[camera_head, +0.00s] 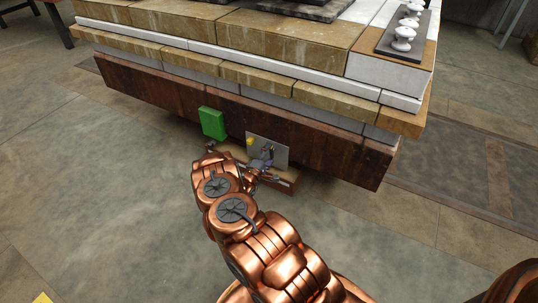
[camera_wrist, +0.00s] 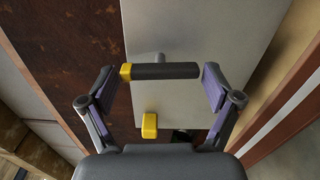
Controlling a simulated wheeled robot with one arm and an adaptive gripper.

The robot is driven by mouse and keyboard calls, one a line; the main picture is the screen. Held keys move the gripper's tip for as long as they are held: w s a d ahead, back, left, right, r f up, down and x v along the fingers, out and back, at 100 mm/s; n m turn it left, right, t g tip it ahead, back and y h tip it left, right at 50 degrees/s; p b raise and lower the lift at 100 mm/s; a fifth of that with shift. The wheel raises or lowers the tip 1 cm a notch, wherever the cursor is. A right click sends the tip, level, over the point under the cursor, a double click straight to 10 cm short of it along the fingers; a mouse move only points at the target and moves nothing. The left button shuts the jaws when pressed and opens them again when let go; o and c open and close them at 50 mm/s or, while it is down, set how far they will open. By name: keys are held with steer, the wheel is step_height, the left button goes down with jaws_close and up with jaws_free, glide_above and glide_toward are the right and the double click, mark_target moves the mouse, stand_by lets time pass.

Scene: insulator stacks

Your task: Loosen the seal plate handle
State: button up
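The seal plate (camera_head: 281,154) is a light grey panel on the front of the brown beam, and it fills the middle of the wrist view (camera_wrist: 240,35). Its handle (camera_wrist: 165,71) is a black bar with a yellow left end, lying level across the wrist view on a short grey stem. My gripper (camera_wrist: 160,75) is open, with one purple-padded finger near each end of the bar. I cannot tell whether either finger touches it. A yellow block (camera_wrist: 150,125) sits below the handle. In the head view my gripper (camera_head: 262,165) is in front of the plate and partly hides it.
A green box (camera_head: 213,123) is fixed on the brown beam (camera_head: 160,98) left of the plate. A small brown ledge (camera_head: 285,181) juts out below the plate. The stacked slabs (camera_head: 290,35) overhang above.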

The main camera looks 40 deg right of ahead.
steer(key=shift+o, duration=0.4)
steer(key=shift+a, duration=0.1)
steer(key=v, duration=1.1)
steer(key=shift+s+a, duration=0.15)
steer(key=shift+a, duration=0.25)
